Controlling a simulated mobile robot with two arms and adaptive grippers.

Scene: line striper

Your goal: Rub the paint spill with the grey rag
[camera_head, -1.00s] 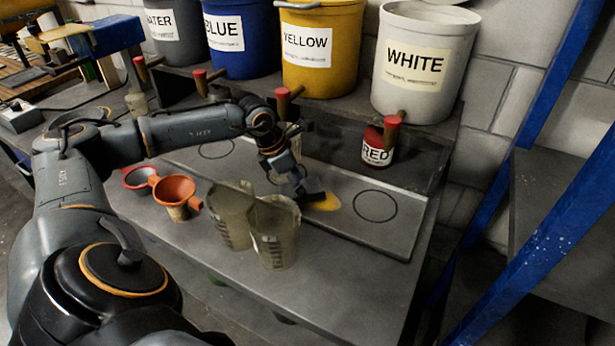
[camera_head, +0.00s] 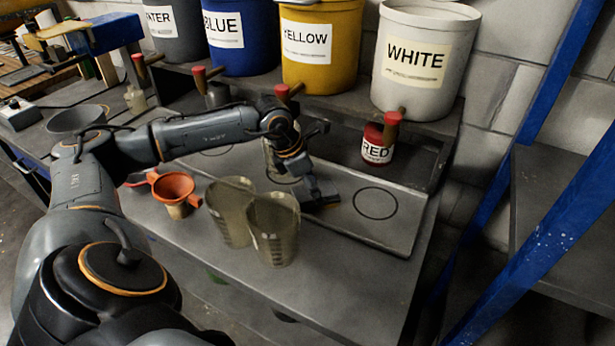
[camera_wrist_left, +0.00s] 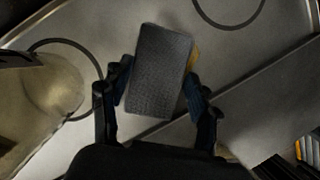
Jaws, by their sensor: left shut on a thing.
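My left gripper (camera_head: 316,199) is low over the metal tray (camera_head: 398,236), between two black ring marks. In the left wrist view, my left gripper (camera_wrist_left: 158,88) is shut on the grey rag (camera_wrist_left: 160,70), a dark block-like pad held between its fingers. The rag lies over the yellow paint spill (camera_head: 331,205). Only a small part of the spill shows beside the rag, also as a thin yellow edge (camera_wrist_left: 193,56) in the left wrist view. Whether the rag presses on the tray I cannot tell for sure. My right gripper is not in view.
Two clear measuring cups (camera_head: 274,231) (camera_head: 232,208) stand left of the gripper, close to it. An orange funnel (camera_head: 173,188) is further left. A red can (camera_head: 377,147) stands behind the tray. Labelled buckets (camera_head: 417,65) with taps line the back shelf.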

